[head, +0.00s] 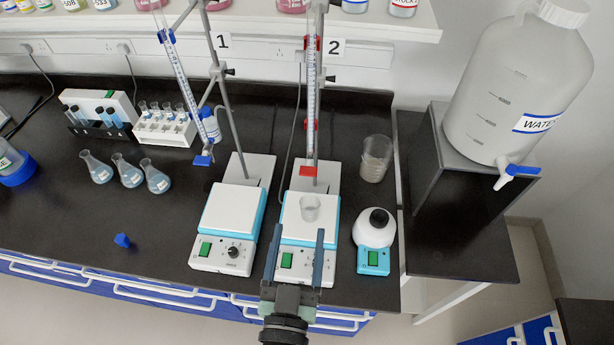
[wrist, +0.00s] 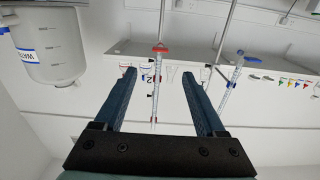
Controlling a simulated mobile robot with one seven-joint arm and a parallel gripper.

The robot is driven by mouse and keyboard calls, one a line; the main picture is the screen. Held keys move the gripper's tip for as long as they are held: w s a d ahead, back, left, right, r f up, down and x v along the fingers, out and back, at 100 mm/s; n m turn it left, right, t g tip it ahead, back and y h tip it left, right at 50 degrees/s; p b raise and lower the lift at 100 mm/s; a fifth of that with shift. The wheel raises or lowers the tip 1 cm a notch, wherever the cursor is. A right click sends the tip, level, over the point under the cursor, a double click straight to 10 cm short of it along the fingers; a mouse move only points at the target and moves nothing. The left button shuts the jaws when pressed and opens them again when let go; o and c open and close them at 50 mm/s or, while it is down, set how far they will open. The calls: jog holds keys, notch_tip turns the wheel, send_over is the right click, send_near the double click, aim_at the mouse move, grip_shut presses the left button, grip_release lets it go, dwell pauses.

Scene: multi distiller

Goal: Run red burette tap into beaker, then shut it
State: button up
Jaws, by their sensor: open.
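The red burette tap (head: 308,171) is at the foot of the upright burette (head: 313,100) at station 2. Its handle lies crosswise in the head view. The tap (wrist: 160,48) also shows in the wrist view, beyond and between my fingers. A small clear beaker (head: 310,207) stands on the white top of the right stirrer (head: 302,232), below the tap. Whether it holds liquid is too small to tell. My gripper (head: 301,242) is open and empty, in front of the beaker and apart from the tap; its spread fingers (wrist: 158,72) also show in the wrist view.
A white round device (head: 375,230) and a larger beaker (head: 376,158) stand right of the right stirrer. Flasks (head: 127,170) stand left. A water tank (head: 520,90) is at far right.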

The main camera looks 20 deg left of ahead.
aim_at(308, 176)
jog(key=p+x, duration=0.3)
jog(key=x, duration=1)
jog(key=shift+p, duration=0.3)
grip_shut()
